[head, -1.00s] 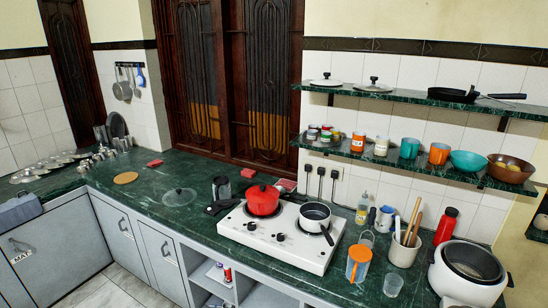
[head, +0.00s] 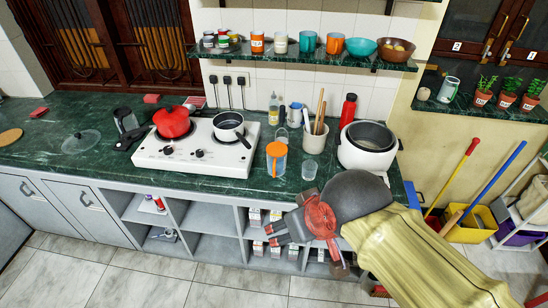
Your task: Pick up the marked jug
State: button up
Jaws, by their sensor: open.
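A blue and white jug-like vessel (head: 295,115) stands further back, partly hidden by things in front. My gripper (head: 272,236) is dark grey with a red part behind it. It appears in front of the counter's front edge, below and apart from the orange-lidded jug in the picture. It is open, with nothing seen in it.
A clear glass (head: 309,169) stands right of the orange-lidded jug. A utensil pot (head: 315,138), red bottle (head: 348,111) and white rice cooker (head: 367,150) crowd the right. Open shelves (head: 208,212) lie below.

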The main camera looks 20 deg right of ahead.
aim_at(276, 152)
jog(key=z, duration=1.35)
jog(key=i+j+z, duration=0.1)
jog(key=j, duration=0.45)
jog(key=i+j, duration=0.15)
jog(key=j, duration=0.4)
jog(key=i+j+z, duration=0.15)
jog(key=j, duration=0.95)
jog(key=i+z, duration=0.05)
